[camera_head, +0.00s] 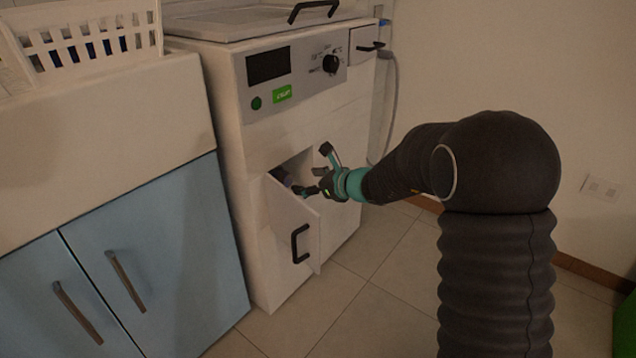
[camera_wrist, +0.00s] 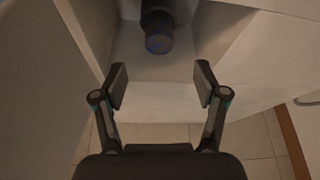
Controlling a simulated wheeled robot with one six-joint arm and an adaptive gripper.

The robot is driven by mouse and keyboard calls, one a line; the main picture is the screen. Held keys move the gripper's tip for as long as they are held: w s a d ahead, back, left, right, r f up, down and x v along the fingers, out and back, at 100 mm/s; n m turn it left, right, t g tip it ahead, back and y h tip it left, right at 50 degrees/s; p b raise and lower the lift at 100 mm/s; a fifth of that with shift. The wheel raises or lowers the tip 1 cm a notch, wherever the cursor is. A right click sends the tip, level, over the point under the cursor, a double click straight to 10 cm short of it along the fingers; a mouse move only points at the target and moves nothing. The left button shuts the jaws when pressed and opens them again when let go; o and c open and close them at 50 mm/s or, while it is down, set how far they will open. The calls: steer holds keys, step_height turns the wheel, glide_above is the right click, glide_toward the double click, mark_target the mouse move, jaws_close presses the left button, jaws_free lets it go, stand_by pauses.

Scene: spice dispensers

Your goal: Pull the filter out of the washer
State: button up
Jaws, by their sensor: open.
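The white washer (camera_head: 265,140) stands against the wall with its small front door (camera_head: 293,225) swung open. Behind the door is a recess holding the filter (camera_head: 281,176), a dark cylinder partly hidden by the door in the head view. In the wrist view the filter (camera_wrist: 158,30) is dark with a bluish end face and sticks out at the top centre. My gripper (camera_head: 312,186) is at the recess opening. In the wrist view my gripper (camera_wrist: 160,84) is open and empty, its fingers apart below the filter's end, not touching it.
The open door with its black handle (camera_head: 300,243) hangs left of and below my gripper. A blue cabinet (camera_head: 140,260) and a white basket (camera_head: 85,45) are at the left. The tiled floor (camera_head: 375,285) in front of the washer is clear.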

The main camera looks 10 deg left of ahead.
mark_target(289, 180)
steer(key=x, duration=0.8)
steer(key=shift+w+a+f, duration=0.15)
steer(key=shift+w+a, duration=0.05)
steer(key=shift+a, duration=0.15)
jaws_close()
steer(key=shift+s+d+b, duration=0.2)
steer(key=shift+d+b, duration=0.1)
steer(key=shift+d, duration=0.05)
steer(key=s+d+b, duration=0.2)
steer(key=s+d, duration=0.1)
steer(key=d, duration=0.3)
steer(key=shift+s+d, duration=0.2)
steer(key=shift+s, duration=0.2)
stand_by(2.5)
steer(key=shift+s+d, duration=0.1)
stand_by(0.4)
steer(key=shift+s+d+b, duration=0.15)
steer(key=shift+s+d, duration=0.3)
steer(key=shift+d, duration=0.4)
steer(key=shift+s+d+b, duration=0.15)
steer(key=shift+s+d, duration=0.35)
steer(key=shift+d, duration=0.3)
